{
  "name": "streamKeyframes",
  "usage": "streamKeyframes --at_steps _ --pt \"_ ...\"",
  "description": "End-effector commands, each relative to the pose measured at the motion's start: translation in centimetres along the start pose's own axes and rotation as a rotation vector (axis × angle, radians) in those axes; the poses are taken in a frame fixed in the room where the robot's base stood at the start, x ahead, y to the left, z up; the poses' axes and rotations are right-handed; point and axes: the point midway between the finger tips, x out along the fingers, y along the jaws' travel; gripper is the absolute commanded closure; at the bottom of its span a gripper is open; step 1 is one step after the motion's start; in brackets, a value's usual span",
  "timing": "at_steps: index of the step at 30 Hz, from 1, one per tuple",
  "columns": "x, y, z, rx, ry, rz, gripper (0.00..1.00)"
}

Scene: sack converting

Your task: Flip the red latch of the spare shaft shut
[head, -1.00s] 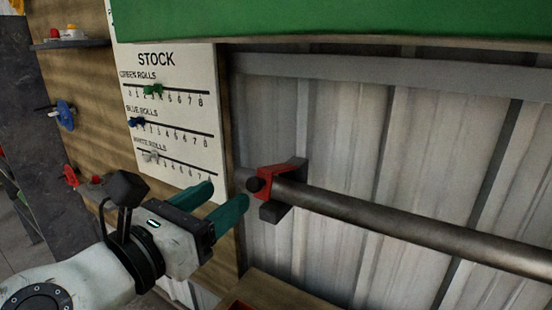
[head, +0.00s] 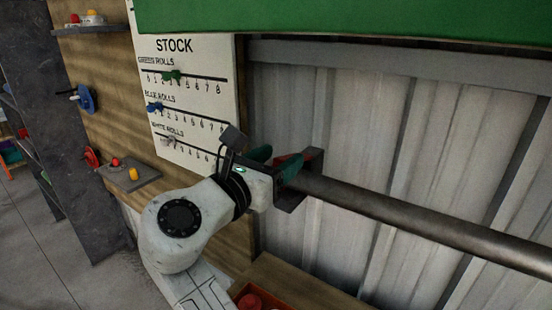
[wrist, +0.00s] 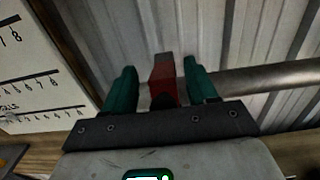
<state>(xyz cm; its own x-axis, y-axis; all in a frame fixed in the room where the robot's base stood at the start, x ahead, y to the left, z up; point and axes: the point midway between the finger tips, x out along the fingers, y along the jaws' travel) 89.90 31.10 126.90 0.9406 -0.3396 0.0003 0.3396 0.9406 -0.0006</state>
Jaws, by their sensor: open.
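The spare shaft (head: 430,225) is a dark grey metal bar running from a dark bracket (head: 291,202) toward the lower right, in front of a corrugated wall. The red latch (head: 281,160) is at the bracket, mostly hidden by my gripper in the head view. In the wrist view the red latch (wrist: 162,80) stands between my two teal fingers, with a dark knob at its near end and the shaft (wrist: 275,77) to the right. My gripper (wrist: 161,70) is open around the latch, with gaps showing on both sides. Whether the latch is fully shut is unclear.
A white stock board (head: 190,95) with coloured markers hangs to the left of the bracket. A green panel (head: 340,18) crosses above. A wooden surface with a red-orange bin (head: 250,298) lies below.

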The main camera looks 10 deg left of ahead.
Motion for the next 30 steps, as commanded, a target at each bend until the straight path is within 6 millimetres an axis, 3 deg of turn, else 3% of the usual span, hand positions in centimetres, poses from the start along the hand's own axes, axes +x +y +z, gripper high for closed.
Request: streamKeyframes --at_steps 5,23,30 --pt "0.0 -0.01 -0.01 0.0 0.0 0.0 0.43" --pt "-0.04 0.0 -0.02 0.0 0.001 0.0 1.0" --pt "-0.05 0.01 -0.06 0.0 0.0 0.0 1.0"
